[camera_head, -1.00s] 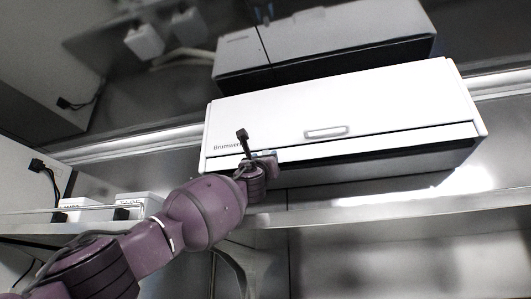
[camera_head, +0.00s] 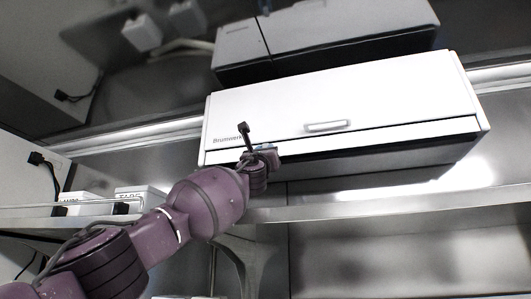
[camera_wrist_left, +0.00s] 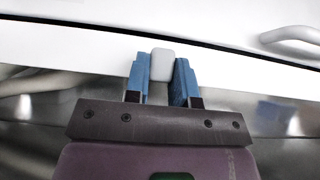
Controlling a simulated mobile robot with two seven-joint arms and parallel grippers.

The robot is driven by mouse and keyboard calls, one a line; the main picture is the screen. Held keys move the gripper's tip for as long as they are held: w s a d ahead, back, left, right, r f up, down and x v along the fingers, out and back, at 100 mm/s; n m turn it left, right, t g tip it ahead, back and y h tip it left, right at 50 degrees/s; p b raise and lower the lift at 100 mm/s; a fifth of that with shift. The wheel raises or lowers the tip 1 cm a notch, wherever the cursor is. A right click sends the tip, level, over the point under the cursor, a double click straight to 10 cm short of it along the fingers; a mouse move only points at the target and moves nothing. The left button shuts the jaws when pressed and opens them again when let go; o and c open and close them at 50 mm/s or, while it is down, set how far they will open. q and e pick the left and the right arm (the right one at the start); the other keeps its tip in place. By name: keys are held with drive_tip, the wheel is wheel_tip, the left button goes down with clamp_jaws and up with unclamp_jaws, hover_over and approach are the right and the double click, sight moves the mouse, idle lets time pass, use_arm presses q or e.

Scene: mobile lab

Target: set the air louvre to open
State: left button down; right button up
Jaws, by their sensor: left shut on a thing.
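The air unit is a long white box (camera_head: 345,105) with a raised handle (camera_head: 327,126) on its front and dark lettering at the left. A long grey louvre flap (camera_head: 390,160) runs along its underside, below a thin dark gap. My left gripper (camera_head: 262,156) is at the left end of the unit's lower edge. In the left wrist view its blue fingers (camera_wrist_left: 162,80) are shut on a light grey tab (camera_wrist_left: 161,64), in front of the white lower edge. Whether the tab joins the flap is hidden by the fingers. My right gripper is not in view.
A metal ledge (camera_head: 400,205) runs below the unit. White boxes (camera_head: 140,196) stand behind a rail at the lower left, with a black plug and cable (camera_head: 45,165) on the wall. The space below the unit at the right is clear.

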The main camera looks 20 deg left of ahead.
use_arm(q)
drive_tip(key=shift+s+r+g, duration=0.2)
drive_tip(key=shift+g, duration=0.1)
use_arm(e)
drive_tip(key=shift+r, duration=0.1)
use_arm(q)
drive_tip(key=shift+s+r+g+p, duration=0.3)
drive_tip(key=shift+r+g+p, duration=0.15)
drive_tip(key=shift+g+p, duration=0.5)
drive_tip(key=shift+s+r+g, duration=0.2)
drive_tip(key=shift+r+g, duration=0.1)
drive_tip(key=shift+g, duration=0.55)
drive_tip(key=shift+s+r+g, duration=0.2)
drive_tip(key=shift+r+g, duration=0.25)
drive_tip(key=shift+g, duration=0.65)
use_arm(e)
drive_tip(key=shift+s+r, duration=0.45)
use_arm(q)
drive_tip(key=shift+r+g, duration=0.2)
drive_tip(key=shift+g, duration=0.1)
drive_tip(key=c, duration=1)
unclamp_jaws()
drive_tip(key=shift+o, duration=0.2)
drive_tip(key=shift+f, duration=0.1)
